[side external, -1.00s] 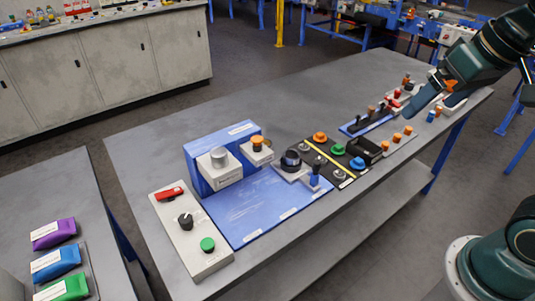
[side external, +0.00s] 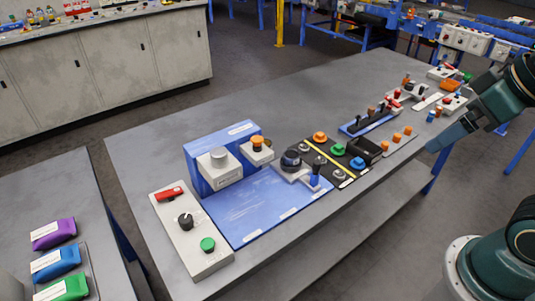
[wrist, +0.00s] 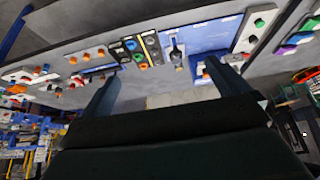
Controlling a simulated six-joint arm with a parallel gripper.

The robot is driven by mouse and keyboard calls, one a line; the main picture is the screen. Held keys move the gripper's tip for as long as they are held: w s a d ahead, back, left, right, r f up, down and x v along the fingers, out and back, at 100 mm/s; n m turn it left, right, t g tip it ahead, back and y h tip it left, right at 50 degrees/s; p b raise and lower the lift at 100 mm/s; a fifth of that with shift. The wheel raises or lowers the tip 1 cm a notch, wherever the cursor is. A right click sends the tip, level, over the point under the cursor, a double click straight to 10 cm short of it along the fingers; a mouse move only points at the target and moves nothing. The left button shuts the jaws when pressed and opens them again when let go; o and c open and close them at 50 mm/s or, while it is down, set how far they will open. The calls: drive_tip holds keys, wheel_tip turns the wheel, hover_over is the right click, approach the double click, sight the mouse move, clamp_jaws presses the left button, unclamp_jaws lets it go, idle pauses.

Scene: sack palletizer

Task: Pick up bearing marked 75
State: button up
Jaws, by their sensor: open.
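I cannot pick out a bearing marked 75; no such number can be read. Small silver round parts (side external: 338,174) sit on a black board (side external: 330,158) with a yellow stripe, beside orange, green and blue knobs. The board also shows in the wrist view (wrist: 135,50). My gripper (side external: 434,148) is off the table's front right edge in the side view, apart from everything. In the wrist view my gripper (wrist: 163,86) has its two fingers wide apart with nothing between them.
A blue panel (side external: 250,215) with a dark round knob (side external: 291,160) and a grey switch box (side external: 190,232) fill the table's near left. Levers (side external: 372,117) and orange-topped parts (side external: 397,138) stand at the right. The table's back left (side external: 150,150) is clear.

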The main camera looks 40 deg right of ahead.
drive_tip(key=c, duration=0.9)
drive_tip(key=shift+c, duration=0.2)
drive_tip(key=w+d+m+g, duration=0.25)
drive_tip(key=w+m, duration=0.65)
drive_tip(key=w, duration=1.4)
drive_tip(key=w+d+f+m+g+y, duration=0.1)
drive_tip(key=w+f+m, duration=0.3)
drive_tip(key=w+f, duration=0.4)
drive_tip(key=w+d+f+m+g, duration=0.2)
drive_tip(key=w+d+f+m, duration=0.2)
drive_tip(key=w+f, duration=0.4)
drive_tip(key=shift+f+m+y, duration=0.3)
drive_tip(key=shift+f+y, duration=0.1)
